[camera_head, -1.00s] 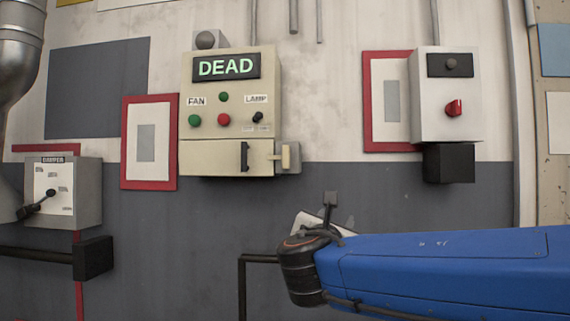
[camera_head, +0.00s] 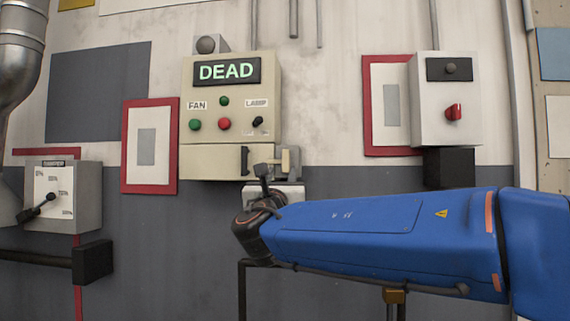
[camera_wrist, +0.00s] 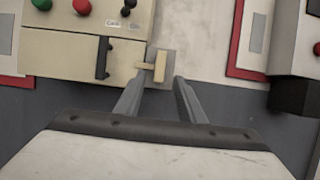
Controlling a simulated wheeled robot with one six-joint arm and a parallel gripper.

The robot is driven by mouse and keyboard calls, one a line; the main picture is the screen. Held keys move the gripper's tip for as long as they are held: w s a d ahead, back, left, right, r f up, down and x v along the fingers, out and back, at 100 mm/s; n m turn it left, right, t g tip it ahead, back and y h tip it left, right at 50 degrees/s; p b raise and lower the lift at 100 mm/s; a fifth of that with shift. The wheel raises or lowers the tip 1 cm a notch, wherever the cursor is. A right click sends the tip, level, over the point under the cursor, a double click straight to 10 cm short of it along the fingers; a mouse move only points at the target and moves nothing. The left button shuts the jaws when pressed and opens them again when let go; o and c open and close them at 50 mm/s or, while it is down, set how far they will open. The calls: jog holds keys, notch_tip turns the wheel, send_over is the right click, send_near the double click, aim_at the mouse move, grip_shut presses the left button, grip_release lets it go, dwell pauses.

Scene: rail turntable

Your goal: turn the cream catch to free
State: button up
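The cream catch (camera_wrist: 160,67) sits at the lower right edge of the cream control box (camera_wrist: 62,60), beside a black handle (camera_wrist: 103,58) on the box's lower door. In the head view the catch (camera_head: 285,160) shows just above my wrist. My gripper (camera_wrist: 161,78) is open; its two grey fingers point up at the catch, one to each side, with the catch between or just beyond the tips. I cannot tell how deep it lies between them, and no contact is clear. In the head view my arm hides most of the gripper. The box's display (camera_head: 226,71) reads DEAD.
Fan and lamp buttons and a switch (camera_head: 258,121) sit above the catch. A grey box with a red knob (camera_head: 454,112) and a black box (camera_head: 449,167) are to the right. A damper box (camera_head: 62,195) is at the left. The wall below the control box is mostly clear.

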aim_at(286, 161)
jog(key=x, duration=0.9)
jog(key=shift+f, duration=0.1)
grip_shut()
